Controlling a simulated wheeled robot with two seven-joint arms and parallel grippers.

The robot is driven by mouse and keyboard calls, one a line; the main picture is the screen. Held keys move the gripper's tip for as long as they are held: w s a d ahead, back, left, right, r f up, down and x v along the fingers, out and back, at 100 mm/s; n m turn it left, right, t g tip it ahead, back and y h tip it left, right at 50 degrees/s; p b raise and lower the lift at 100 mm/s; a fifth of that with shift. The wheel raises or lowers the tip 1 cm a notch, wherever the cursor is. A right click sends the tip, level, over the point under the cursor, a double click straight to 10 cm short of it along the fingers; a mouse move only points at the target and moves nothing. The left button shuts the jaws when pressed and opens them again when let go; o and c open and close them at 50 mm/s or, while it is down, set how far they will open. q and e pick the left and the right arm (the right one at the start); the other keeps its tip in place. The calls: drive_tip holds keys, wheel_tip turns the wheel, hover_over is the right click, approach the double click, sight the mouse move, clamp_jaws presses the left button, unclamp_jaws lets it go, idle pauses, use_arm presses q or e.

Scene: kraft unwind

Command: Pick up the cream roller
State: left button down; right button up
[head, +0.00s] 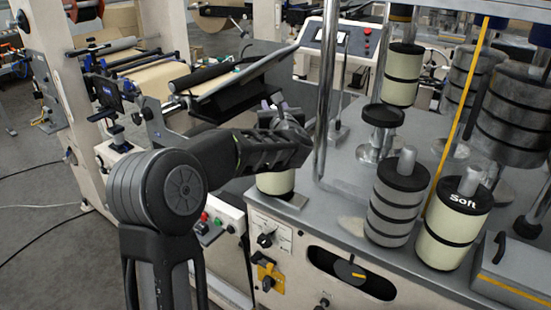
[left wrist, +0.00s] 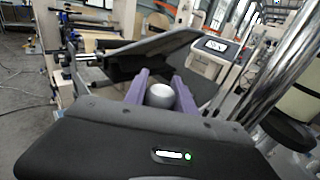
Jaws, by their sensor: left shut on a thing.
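A cream roller (head: 275,183) with a dark top stands at the front left corner of the machine's metal top, partly hidden by my left arm. My left gripper (head: 287,117) is above it. In the left wrist view, its purple fingers (left wrist: 161,92) are on either side of a round grey knob (left wrist: 160,97), shut on it. The knob appears to be the cream roller's top; the roller body is hidden in that view. I cannot tell whether the roller touches the surface. My right gripper is not in view.
A cream roller marked "Soft" (head: 452,232) and a grey banded roller (head: 390,208) stand to the right. Another cream roller (head: 402,78) is mounted higher up. A chrome post (head: 326,95) rises just right of my gripper. A control panel (head: 340,38) is behind.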

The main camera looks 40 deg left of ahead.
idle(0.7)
use_arm(q)
drive_tip(key=shift+r, duration=0.2)
wheel_tip(320, 180, up, 10)
drive_tip(key=shift+b, duration=0.35)
idle(1.0)
